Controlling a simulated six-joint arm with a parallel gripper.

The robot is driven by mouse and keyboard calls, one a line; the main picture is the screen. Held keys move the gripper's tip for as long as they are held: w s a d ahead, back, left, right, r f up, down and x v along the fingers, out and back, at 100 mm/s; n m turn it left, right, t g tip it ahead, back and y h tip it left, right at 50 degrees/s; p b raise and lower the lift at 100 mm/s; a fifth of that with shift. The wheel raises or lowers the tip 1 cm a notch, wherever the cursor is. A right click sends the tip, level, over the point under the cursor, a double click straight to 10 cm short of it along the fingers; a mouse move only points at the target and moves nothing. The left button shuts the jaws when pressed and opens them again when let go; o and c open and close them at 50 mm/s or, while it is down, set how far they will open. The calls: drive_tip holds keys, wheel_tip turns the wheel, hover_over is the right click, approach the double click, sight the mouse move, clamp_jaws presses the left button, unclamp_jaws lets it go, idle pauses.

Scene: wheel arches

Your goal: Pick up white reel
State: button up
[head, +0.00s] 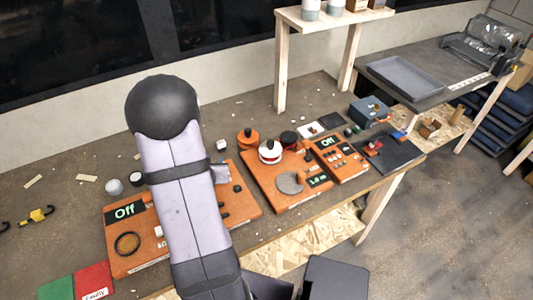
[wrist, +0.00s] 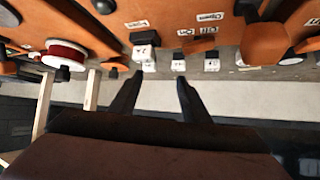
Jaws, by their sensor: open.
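The white reel (head: 270,151) has white flanges, a dark knob on top and red wound between. It stands at the back of the middle orange device, right of my arm in the head view. In the wrist view the reel (wrist: 64,54) is at the upper left, seen from the side. My gripper (wrist: 160,77) is open and empty, its dark fingers apart. It is well to the side of the reel and not touching it. In the head view my arm hides most of the gripper.
The orange device (head: 276,187) bears a grey disc (head: 290,183). An orange spool (head: 248,139) and a dark spool (head: 289,139) stand beside the reel. Another orange panel (head: 130,259) reads "Off". White switches (wrist: 145,40) lie beyond my fingertips. A wooden shelf leg (head: 281,75) stands behind.

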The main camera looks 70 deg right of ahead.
drive_tip(key=s+d+m+g+h, duration=0.25)
drive_tip(key=s+d, duration=0.35)
drive_tip(key=s, duration=0.3)
drive_tip(key=m+g+h+b, duration=0.1)
drive_tip(key=m+g+h, duration=0.1)
approach(269, 145)
drive_tip(key=x, duration=0.4)
drive_tip(key=shift+s+d, duration=0.1)
drive_tip(key=shift+s, duration=0.1)
drive_tip(key=shift+p+x, duration=0.8)
drive_tip(key=shift+x, duration=0.85)
drive_tip(key=shift+p+x, duration=0.75)
drive_tip(key=shift+x, duration=1.2)
drive_tip(key=shift+w, duration=0.1)
clamp_jaws()
